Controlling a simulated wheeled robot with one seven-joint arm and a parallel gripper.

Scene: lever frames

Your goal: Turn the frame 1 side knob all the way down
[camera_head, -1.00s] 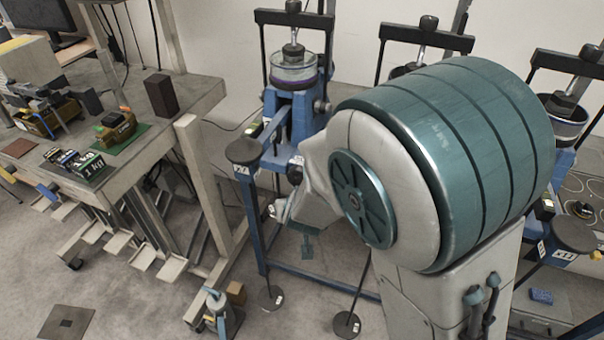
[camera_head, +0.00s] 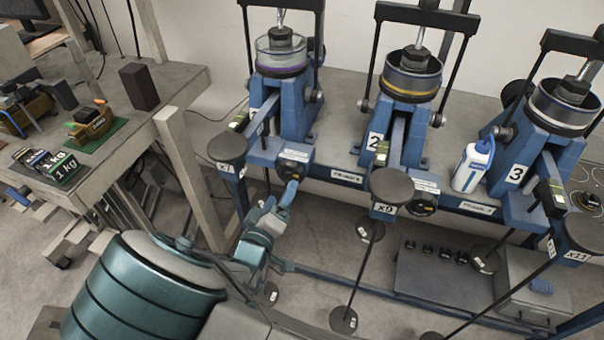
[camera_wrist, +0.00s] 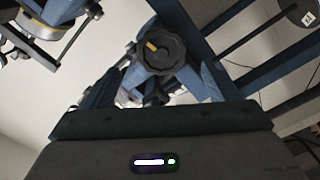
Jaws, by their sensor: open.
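Frame 1 is the leftmost blue lever frame (camera_head: 297,108) in the head view, with a clear cylinder on top. Its side knob (camera_wrist: 168,52) is black and lobed, with a yellow mark at its upper left in the wrist view. In the head view, the knob (camera_head: 290,171) is small and partly hidden by my gripper (camera_head: 287,192), below a white label. In the wrist view, my gripper (camera_wrist: 158,88) is open, one blue finger at each side below the knob. The knob appears just beyond the gap between the fingertips; I cannot tell whether they touch it.
Frame 2 (camera_head: 403,120) and frame 3 (camera_head: 548,135) stand to the right. A white bottle (camera_head: 470,168) stands between them. A round black pad (camera_head: 227,147) sits left of the knob, another (camera_head: 391,186) to its right. A workbench (camera_head: 185,85) stands at the left.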

